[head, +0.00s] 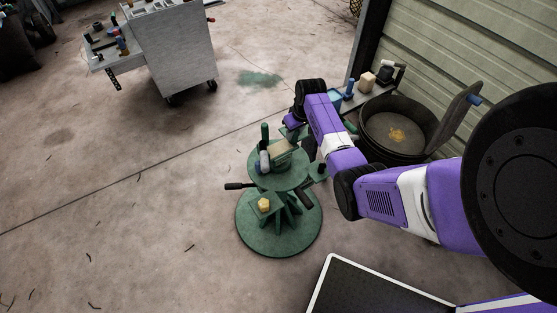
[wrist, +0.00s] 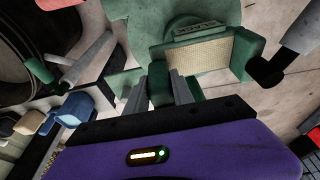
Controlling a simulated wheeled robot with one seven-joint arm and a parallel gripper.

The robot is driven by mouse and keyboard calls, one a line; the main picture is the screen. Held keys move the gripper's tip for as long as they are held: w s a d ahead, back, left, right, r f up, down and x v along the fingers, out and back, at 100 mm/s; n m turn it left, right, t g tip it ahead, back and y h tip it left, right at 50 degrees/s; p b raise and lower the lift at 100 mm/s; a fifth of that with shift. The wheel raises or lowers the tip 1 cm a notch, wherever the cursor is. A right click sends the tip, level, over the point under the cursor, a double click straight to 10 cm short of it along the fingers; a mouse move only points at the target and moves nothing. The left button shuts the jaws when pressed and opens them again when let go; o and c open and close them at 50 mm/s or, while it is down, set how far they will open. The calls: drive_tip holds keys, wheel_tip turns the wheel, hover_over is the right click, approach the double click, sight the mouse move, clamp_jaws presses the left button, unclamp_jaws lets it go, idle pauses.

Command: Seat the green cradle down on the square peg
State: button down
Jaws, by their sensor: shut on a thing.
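The green cradle (head: 279,158), with a tan pad in it, is at the top of the green stand (head: 262,238) in the head view. In the wrist view the cradle (wrist: 251,50) lies just beyond my fingers, its tan pad facing up. My gripper (wrist: 161,82) is shut on a green part at the cradle's near side; in the head view my gripper (head: 297,133) comes in from behind and right. I cannot make out the square peg; the cradle may hide it. Whether the cradle touches the stand's top cannot be told.
A yellow piece (head: 264,204) sits on the stand's lower shelf. Dark handles (head: 238,186) stick out from the stand. A black tub (head: 397,127) and a small-item shelf stand right of it. A grey cart (head: 172,45) is at back left; floor between is clear.

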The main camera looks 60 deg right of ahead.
drive_tip(key=shift+s+b+x, duration=0.15)
drive_tip(key=shift+b+x, duration=0.3)
drive_tip(key=shift+x, duration=0.25)
drive_tip(key=shift+s+b+x, duration=0.15)
drive_tip(key=shift+b+x, duration=0.3)
drive_tip(key=shift+x, duration=0.2)
idle(1.9)
drive_tip(key=shift+a+f, duration=0.1)
drive_tip(key=c, duration=1.3)
unclamp_jaws()
drive_tip(key=shift+s, duration=0.1)
drive_tip(key=shift+w+a+p+v, duration=0.1)
drive_tip(key=shift+a+p+v, duration=0.05)
drive_tip(key=shift+p+v, duration=1.1)
drive_tip(key=shift+w+a+p+v, duration=0.2)
drive_tip(key=shift+p+v, duration=0.8)
drive_tip(key=shift+p, duration=0.55)
drive_tip(key=shift+w+a+p+v, duration=0.1)
drive_tip(key=shift+a+p+v, duration=0.05)
drive_tip(key=shift+p+v, duration=1.1)
